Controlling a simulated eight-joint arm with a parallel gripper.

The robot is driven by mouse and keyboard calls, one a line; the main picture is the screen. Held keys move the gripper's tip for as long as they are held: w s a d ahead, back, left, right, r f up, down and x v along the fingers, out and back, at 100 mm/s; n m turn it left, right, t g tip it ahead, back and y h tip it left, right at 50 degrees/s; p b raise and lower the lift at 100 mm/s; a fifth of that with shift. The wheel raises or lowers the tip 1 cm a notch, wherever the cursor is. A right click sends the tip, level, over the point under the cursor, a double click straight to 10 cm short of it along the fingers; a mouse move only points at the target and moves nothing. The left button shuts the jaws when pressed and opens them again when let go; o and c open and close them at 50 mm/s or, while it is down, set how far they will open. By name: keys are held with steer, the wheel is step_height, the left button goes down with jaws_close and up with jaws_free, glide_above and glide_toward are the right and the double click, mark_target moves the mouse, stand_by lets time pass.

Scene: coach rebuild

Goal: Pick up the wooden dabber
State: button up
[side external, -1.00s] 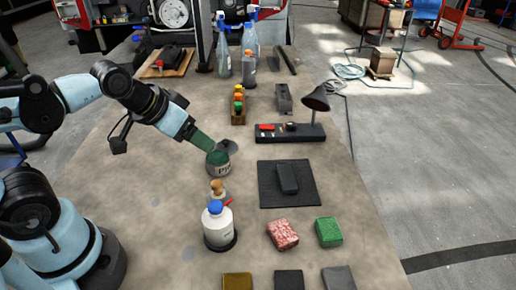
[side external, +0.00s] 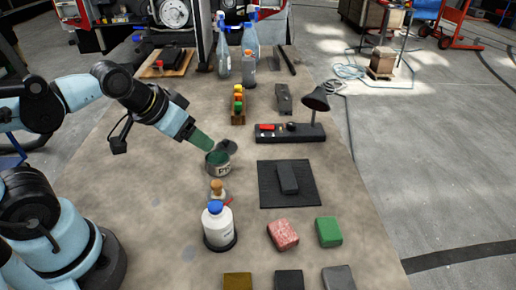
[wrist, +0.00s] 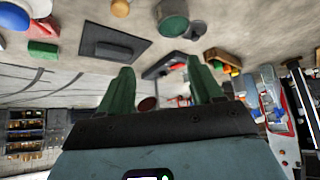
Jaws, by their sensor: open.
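A small piece with a wooden knob and a pale base (side external: 218,190), which looks like the wooden dabber, stands upright on the table in the side view. It is between the labelled tin (side external: 219,168) and the white bottle with a blue cap (side external: 217,225). My gripper (side external: 208,146) is just above and behind the tin, apart from the dabber, its green fingers pointing down to the right. In the wrist view my gripper (wrist: 159,68) has its two green fingers spread, with nothing between them.
The tin's dark lid (side external: 227,147) lies behind it. A black mat (side external: 270,195) with a dark block is to the right. A pink sponge (side external: 283,235) and a green block (side external: 329,231) are nearer the front. A lamp stand (side external: 290,132) stands at the back right.

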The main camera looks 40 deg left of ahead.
mark_target(215, 183)
steer(key=shift+w+d+f+m+g+h, duration=0.2)
steer(key=shift+d+f+m+g, duration=0.65)
steer(key=shift+f, duration=1.3)
steer(key=shift+w+d+f+m+g+h, duration=0.15)
steer(key=shift+d+f+m+g, duration=0.7)
steer(key=shift+f, duration=1.25)
steer(key=shift+w+d+f+m+g+h, duration=0.15)
steer(key=shift+d+f+m+g, duration=0.4)
steer(key=shift+f+g, duration=1.1)
steer(key=shift+f+t, duration=0.5)
steer(key=shift+t, duration=0.05)
steer(key=c, duration=1.1)
steer(key=shift+r, duration=0.1)
steer(key=shift+r, duration=4.9)
